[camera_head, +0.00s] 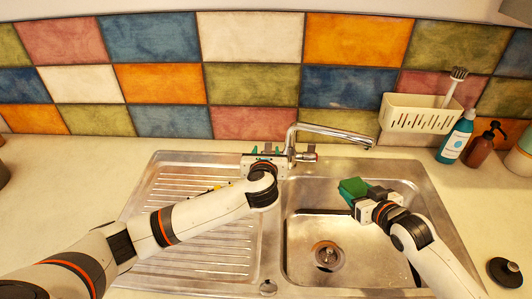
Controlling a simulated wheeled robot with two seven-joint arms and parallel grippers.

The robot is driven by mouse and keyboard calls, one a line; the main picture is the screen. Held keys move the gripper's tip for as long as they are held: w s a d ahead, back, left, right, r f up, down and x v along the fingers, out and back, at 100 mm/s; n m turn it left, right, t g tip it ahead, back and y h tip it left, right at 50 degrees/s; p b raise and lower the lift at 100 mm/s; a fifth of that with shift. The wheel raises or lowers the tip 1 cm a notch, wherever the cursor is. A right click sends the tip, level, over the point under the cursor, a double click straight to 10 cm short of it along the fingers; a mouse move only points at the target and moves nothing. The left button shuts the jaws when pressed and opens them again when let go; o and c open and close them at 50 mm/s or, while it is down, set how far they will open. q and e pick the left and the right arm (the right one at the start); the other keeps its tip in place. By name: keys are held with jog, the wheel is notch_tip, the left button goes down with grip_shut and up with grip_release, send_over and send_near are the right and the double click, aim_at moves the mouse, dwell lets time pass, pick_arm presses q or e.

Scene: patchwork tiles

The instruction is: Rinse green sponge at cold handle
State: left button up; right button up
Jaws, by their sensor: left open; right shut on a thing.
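The green sponge (352,186) is held in my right gripper (364,200), over the back part of the sink basin (305,230). The gripper is shut on it. The sponge is below the end of the chrome faucet's spout (335,133), a little to its left. No stream of water can be made out. My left gripper (265,158) is open at the left side of the faucet body, behind the basin. It hides the handle area on that side. A short knob (309,154) shows at the right of the faucet body. No hot or cold marking is readable.
A ribbed metal drainboard (175,195) lies left of the basin, under my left arm. A white caddy with a brush (418,113), a blue bottle (457,138) and a brown bottle (482,148) stand at the back right. A dark round stopper (504,272) lies on the right counter.

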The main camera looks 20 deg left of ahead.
jog(key=shift+s+a+p, duration=0.4)
jog(key=shift+s+p, duration=0.05)
jog(key=shift+s, duration=0.35)
jog(key=shift+s+a+p, duration=0.4)
jog(key=shift+s+p, duration=0.1)
jog(key=shift+s, duration=0.25)
jog(key=shift+s+a+p, duration=0.4)
jog(key=shift+s+p, duration=0.05)
jog(key=shift+s, duration=0.35)
jog(key=s+a+r+p, duration=0.2)
jog(key=s+r+p, duration=0.2)
jog(key=p, duration=0.2)
jog(key=shift+s, duration=0.25)
dwell(0.8)
